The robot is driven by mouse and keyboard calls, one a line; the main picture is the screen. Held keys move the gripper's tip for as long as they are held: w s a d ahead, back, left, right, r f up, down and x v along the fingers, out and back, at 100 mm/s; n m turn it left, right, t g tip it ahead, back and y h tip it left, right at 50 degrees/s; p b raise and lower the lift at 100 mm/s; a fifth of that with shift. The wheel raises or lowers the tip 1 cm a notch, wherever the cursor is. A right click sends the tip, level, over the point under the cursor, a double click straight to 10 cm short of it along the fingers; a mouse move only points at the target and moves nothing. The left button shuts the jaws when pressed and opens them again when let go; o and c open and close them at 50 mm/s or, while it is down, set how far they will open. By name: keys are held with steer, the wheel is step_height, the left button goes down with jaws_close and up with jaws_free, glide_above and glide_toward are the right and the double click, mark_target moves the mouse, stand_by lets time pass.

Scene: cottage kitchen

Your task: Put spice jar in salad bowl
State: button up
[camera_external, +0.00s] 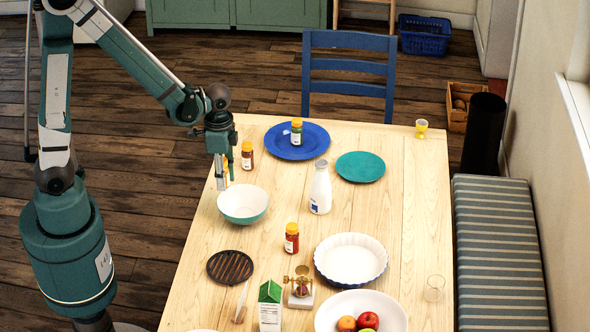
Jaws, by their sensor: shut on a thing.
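My gripper (224,178) points down at the table's left edge, just behind and left of the teal bowl with a white inside (244,216), which looks like the salad bowl. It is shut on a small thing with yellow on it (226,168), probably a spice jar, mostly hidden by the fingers. Whether this thing touches the table or the bowl I cannot tell. Other yellow-capped jars stand upright: a dark red one (247,157) right of my gripper, a green one (297,134) on the blue plate, and a red one (291,240) mid-table.
The blue plate (270,142), teal plate (360,167) and milk bottle (320,190) are behind and right of the bowl. A fluted dish (350,258), black trivet (230,267), carton (270,308) and fruit bowl (390,312) are nearer. The table's right side is mostly clear.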

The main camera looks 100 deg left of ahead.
steer(key=shift+f, duration=0.1)
steer(key=shift+f+b, duration=0.4)
steer(key=shift+f, duration=1.55)
steer(key=shift+f+b, duration=0.6)
steer(key=shift+f, duration=0.05)
steer(key=o, duration=1)
steer(key=shift+c, duration=0.2)
steer(key=shift+r, duration=0.2)
steer(key=shift+r+p, duration=0.6)
steer(key=shift+p, duration=0.15)
steer(key=shift+r+p, duration=0.9)
steer(key=shift+r, duration=4.95)
